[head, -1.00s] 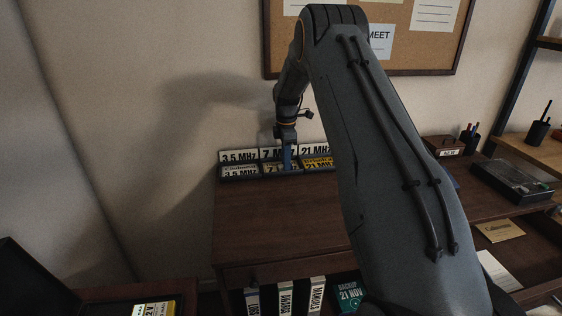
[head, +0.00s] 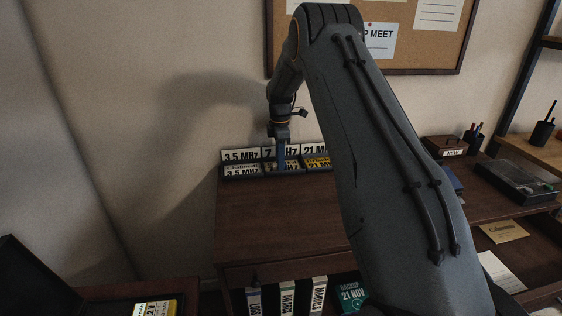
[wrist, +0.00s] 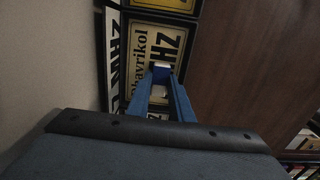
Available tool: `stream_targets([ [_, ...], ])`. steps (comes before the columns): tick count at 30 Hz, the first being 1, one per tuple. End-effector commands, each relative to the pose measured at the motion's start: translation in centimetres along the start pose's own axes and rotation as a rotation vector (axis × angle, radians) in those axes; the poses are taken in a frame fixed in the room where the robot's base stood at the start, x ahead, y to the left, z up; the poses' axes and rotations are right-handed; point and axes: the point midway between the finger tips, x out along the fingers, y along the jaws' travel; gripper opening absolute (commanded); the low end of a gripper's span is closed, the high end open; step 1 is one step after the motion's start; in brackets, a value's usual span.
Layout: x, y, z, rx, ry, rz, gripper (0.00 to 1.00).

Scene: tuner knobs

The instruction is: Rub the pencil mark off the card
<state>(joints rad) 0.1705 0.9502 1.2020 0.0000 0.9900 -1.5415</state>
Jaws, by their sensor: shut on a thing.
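My gripper (wrist: 162,78) has blue fingers shut on a small pale block, which looks like an eraser (wrist: 162,66). The block is over or against the face of a cream card (wrist: 145,40) in a dark frame, printed "MHZ" with smaller lettering beside it. I cannot tell whether it touches. In the head view my gripper (head: 281,163) is in front of the middle card of the front row, marked 7 MHz, and covers part of it. No separate pencil mark can be made out; fingers and block hide part of the card.
A 3.5 MHz card (head: 241,171) stands left of it and a yellow 21 MHz card (head: 317,163) right. White frequency signs (head: 241,155) stand behind against the wall. The wooden desk top (head: 270,215) in front is clear.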

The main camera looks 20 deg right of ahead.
Motion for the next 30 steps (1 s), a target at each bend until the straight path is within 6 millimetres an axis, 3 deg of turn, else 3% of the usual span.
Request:
stream_targets([
  [21, -5.2, 0.0, 0.0, 0.000, 0.000, 0.001, 0.02],
  [30, -5.7, 0.0, 0.0, 0.000, 0.000, 0.001, 0.02],
])
